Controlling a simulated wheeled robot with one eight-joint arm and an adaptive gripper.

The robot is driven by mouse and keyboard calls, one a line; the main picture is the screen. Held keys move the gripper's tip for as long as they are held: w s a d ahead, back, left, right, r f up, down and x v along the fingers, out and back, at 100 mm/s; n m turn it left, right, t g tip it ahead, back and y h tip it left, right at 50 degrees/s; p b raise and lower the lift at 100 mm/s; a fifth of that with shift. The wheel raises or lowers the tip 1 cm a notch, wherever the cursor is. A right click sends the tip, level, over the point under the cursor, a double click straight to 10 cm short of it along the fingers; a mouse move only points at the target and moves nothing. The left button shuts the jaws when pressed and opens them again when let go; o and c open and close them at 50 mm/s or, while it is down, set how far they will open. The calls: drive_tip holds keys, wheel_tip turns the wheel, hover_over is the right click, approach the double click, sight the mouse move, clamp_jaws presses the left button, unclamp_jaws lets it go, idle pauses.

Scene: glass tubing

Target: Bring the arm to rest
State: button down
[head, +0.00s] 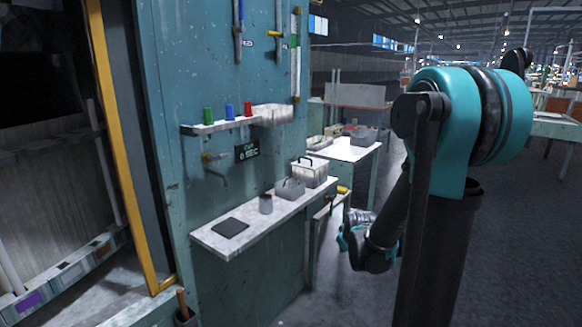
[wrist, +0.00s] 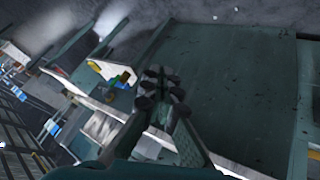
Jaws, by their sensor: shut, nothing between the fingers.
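My arm is folded at the right of the head view, with a teal upper joint and a dark lower link. My gripper is hard to make out in the head view, where the arm's far end hangs low beside the shelf. In the wrist view my gripper (wrist: 163,84) is in the middle, with its dark fingers close together and nothing visible between them. It is apart from the teal panel behind it.
A white shelf (head: 214,240) on the teal wall (head: 165,90) holds a dark pad (head: 230,228), a grey cup (head: 265,204), a grey box (head: 290,188) and a white basket (head: 310,171). A small rack above carries green, blue and red items. Open floor (head: 350,300) lies below.

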drive_tip(key=s+f+m+g, duration=0.1)
drive_tip(key=s+m+g, duration=0.1)
drive_tip(key=s, duration=0.9)
drive_tip(key=s+f+m+g, duration=0.1)
drive_tip(key=s+m, duration=0.3)
drive_tip(key=s, duration=0.8)
drive_tip(key=shift+s+d+f+g, duration=0.15)
drive_tip(key=shift+d+f+g, duration=0.05)
drive_tip(key=shift+f+g, duration=0.2)
